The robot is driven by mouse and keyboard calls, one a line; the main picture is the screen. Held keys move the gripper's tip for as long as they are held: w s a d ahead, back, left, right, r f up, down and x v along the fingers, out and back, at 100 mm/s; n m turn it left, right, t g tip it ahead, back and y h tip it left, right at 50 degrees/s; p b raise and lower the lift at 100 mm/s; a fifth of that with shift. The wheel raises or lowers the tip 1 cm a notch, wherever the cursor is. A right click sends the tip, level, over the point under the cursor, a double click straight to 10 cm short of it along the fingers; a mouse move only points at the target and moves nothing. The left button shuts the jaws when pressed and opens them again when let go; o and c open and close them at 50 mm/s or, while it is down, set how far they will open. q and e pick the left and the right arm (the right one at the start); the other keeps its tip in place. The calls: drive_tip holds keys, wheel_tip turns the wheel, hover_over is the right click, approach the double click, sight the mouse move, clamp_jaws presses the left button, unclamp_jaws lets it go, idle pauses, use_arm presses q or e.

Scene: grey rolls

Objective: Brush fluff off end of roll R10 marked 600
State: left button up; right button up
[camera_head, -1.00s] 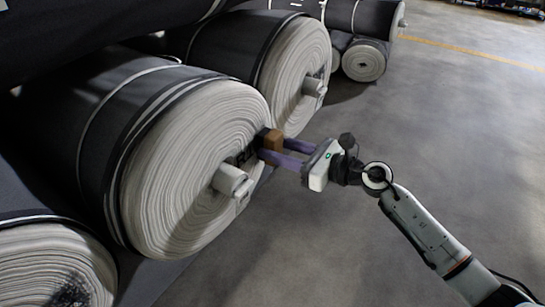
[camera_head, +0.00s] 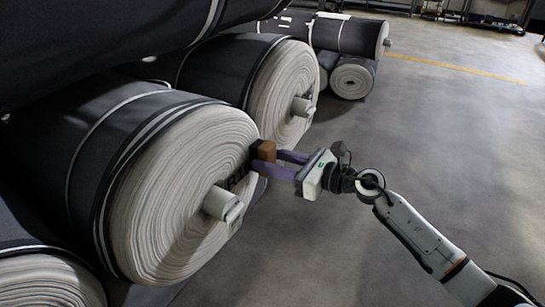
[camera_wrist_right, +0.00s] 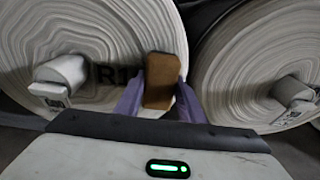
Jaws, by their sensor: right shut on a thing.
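A large roll of dark cloth with a pale spiral end (camera_head: 165,215) lies at the left. Black letters starting "R1" (camera_wrist_right: 106,76) show on its end in the right wrist view; the rest is hidden behind the brush. A core stub with a small tag (camera_wrist_right: 55,95) sticks out of the end; I cannot read the tag. My right gripper (camera_head: 279,164) is shut on a brown brush block (camera_head: 266,151) with dark bristles facing the roll. The brush is at the right edge of the end, by the letters; I cannot tell whether it touches. I can make out no fluff. My left gripper is not in view.
A second roll (camera_head: 285,95) lies just beyond, its core stub (camera_wrist_right: 295,92) sticking out. Another roll end (camera_head: 45,283) is at the lower left, and a dark roll (camera_head: 120,30) lies above. More rolls (camera_head: 352,77) are further back. The floor (camera_head: 430,140) at the right is clear.

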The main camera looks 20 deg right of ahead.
drive_tip(key=shift+s+a+r+p, duration=0.15)
drive_tip(key=shift+s+a+p, duration=0.7)
drive_tip(key=shift+a, duration=0.25)
drive_tip(key=shift+s+a, duration=0.2)
drive_tip(key=shift+a, duration=0.05)
drive_tip(key=shift+s+a+p, duration=0.65)
drive_tip(key=shift+a+p, duration=0.25)
drive_tip(key=shift+p, duration=0.1)
drive_tip(key=shift+s+a+p, duration=0.55)
drive_tip(key=shift+a, duration=0.2)
drive_tip(key=shift+r+p, duration=0.9)
drive_tip(key=shift+p, duration=0.05)
drive_tip(key=shift+w+d+f+b, duration=0.25)
drive_tip(key=shift+w+d+b, duration=0.1)
drive_tip(key=shift+d+b, duration=0.3)
drive_tip(key=shift+w+d+b, duration=0.45)
drive_tip(key=shift+d+b, duration=0.1)
drive_tip(key=shift+d, duration=0.05)
drive_tip(key=shift+w+d+b, duration=0.4)
drive_tip(key=shift+d, duration=0.15)
drive_tip(key=shift+w+d+b, duration=0.9)
drive_tip(key=shift+d+b, duration=0.15)
drive_tip(key=shift+b, duration=0.05)
drive_tip(key=shift+w+d+b, duration=0.4)
drive_tip(key=shift+w+d, duration=0.05)
drive_tip(key=shift+d, duration=0.05)
drive_tip(key=shift+r, duration=0.1)
